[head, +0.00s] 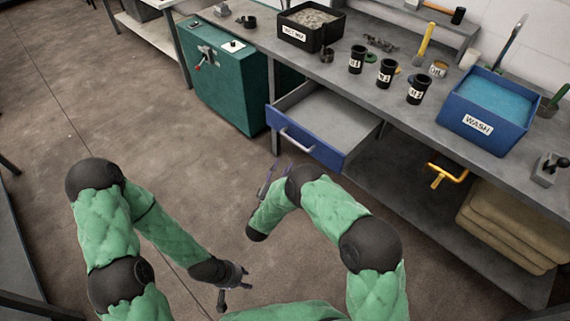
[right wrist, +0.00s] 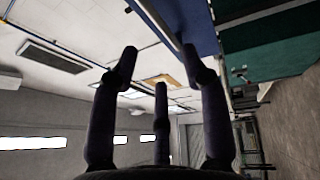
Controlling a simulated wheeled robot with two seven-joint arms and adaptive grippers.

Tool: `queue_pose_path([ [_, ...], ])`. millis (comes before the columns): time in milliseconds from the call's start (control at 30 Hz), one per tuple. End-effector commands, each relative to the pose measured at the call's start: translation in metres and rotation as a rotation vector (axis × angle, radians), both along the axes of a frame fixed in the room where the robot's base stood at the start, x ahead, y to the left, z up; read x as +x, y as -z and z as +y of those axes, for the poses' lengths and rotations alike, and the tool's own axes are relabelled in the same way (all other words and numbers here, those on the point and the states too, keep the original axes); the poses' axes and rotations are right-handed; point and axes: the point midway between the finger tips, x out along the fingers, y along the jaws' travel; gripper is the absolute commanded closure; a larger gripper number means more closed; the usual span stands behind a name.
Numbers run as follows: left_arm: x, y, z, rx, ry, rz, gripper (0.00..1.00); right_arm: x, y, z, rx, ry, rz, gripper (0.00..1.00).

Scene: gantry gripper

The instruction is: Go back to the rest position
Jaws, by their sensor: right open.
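My left gripper (head: 235,292) hangs over the bare floor at the lower middle of the head view. Its dark fingers look spread, and nothing shows between them. My right gripper (head: 268,178) is in front of the open drawer, a little left of its blue front, over the floor. Its fingers are apart and empty in the right wrist view (right wrist: 160,62). Both arms are bent, with green padded sleeves.
The grey workbench (head: 330,78) runs along the right. Its blue drawer (head: 310,150) stands pulled out. A green cabinet (head: 225,85) is under the bench. A blue WASH bin (head: 478,128), black cups (head: 386,72) and a black tray (head: 300,38) stand on top. Floor at left is clear.

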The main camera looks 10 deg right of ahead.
Motion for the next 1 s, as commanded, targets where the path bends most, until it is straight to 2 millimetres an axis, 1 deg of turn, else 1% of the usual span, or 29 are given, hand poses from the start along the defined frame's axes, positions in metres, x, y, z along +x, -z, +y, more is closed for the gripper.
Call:
queue_pose_path([
  [467,0.000,0.000,0.000,0.000,0.000,0.000,0.60,0.000,0.000,0.000,0.001,0.000,0.000,0.54],
  [567,0.000,0.000,0.000,0.000,0.000,0.000,0.60,0.003,0.005,-0.002,0.039,-0.019,0.013,0.54],
  [667,0.000,0.000,0.000,0.000,0.000,0.000,0.60,0.008,0.022,-0.008,0.158,-0.073,0.049,0.54],
  [767,0.000,0.000,0.000,0.000,0.000,0.000,0.60,0.010,0.050,-0.014,0.364,-0.141,0.116,0.54],
  [800,0.000,0.000,0.000,0.000,0.000,0.000,0.60,0.008,0.063,-0.017,0.461,-0.164,0.152,0.54],
  [867,0.000,0.000,0.000,0.000,0.000,0.000,0.60,0.002,0.083,-0.019,0.612,-0.184,0.208,0.54],
  [900,0.000,0.000,0.000,0.000,0.000,0.000,0.60,-0.005,0.095,-0.020,0.714,-0.190,0.247,0.54],
  [967,0.000,0.000,0.000,0.000,0.000,0.000,0.60,-0.017,0.112,-0.021,0.866,-0.184,0.305,0.54],
  [1000,0.000,0.000,0.000,0.000,0.000,0.000,0.60,-0.027,0.123,-0.022,0.965,-0.169,0.347,0.54],
])
